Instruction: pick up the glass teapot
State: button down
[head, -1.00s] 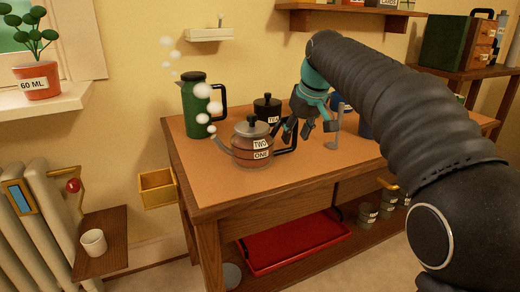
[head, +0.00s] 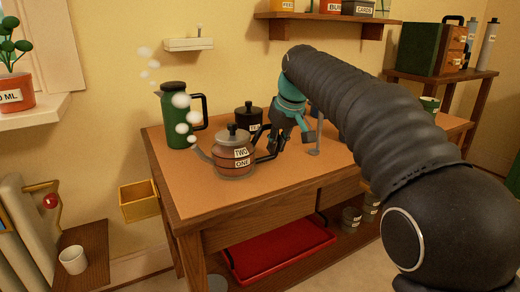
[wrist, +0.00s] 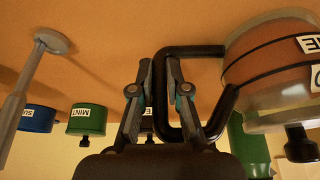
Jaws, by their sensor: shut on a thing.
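The glass teapot (head: 235,166) has a dark lid, a grey spout to the left, amber-brown contents and labels reading TWO and ONE. It is upright at the desk's front left. In the wrist view, its glass body (wrist: 275,60) is upside down at the right. My gripper (head: 270,150) is at its right side, shut on the black handle (wrist: 190,50). In the wrist view, the handle's upright bar lies between the two fingers (wrist: 159,75). I cannot tell whether the base is clear of the desk.
A green jug (head: 174,118) and a black labelled canister (head: 250,116) stand close behind the teapot. A grey stand (head: 315,136) is right of my gripper. MINT (wrist: 87,120) and blue (wrist: 38,118) canisters show in the wrist view. The desk (head: 200,202) is clear in front.

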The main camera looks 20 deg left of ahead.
notch_tip(320, 180, up, 4)
jog(key=shift+r+p, duration=0.15)
jog(key=shift+p, duration=0.55)
jog(key=s+d+r, duration=0.4)
jog(key=d+r, duration=0.2)
jog(key=d, duration=0.4)
jog(key=shift+s+d+r, duration=0.25)
jog(key=shift+d+r, duration=0.15)
